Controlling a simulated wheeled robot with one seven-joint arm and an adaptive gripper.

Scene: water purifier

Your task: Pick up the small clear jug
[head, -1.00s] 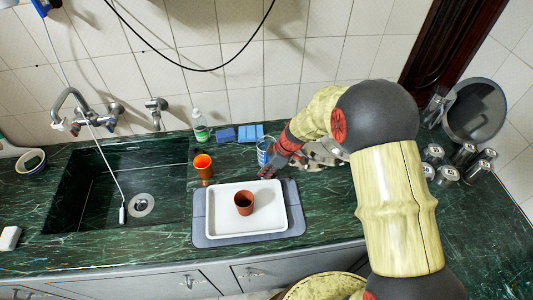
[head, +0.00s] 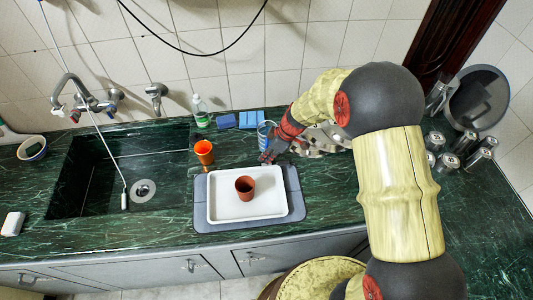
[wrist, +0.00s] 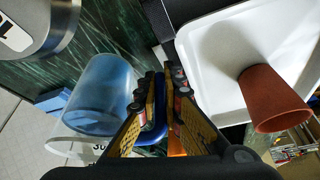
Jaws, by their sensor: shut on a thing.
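The small clear jug (wrist: 103,92), see-through with a blue tint, is at the left of my fingers in the wrist view. In the head view the jug (head: 263,132) stands on the green counter, partly behind my gripper (head: 270,156). In the wrist view my gripper (wrist: 166,108) has its fingers close together. A blue piece (wrist: 150,137) shows between and below them and looks like the jug's handle. The fingers cover part of it.
A white tray (head: 222,212) on a grey mat holds a brown cup (head: 245,188). A bottle (head: 200,112) and blue sponges (head: 250,119) are behind. Metal canisters (head: 447,161) stand at right.

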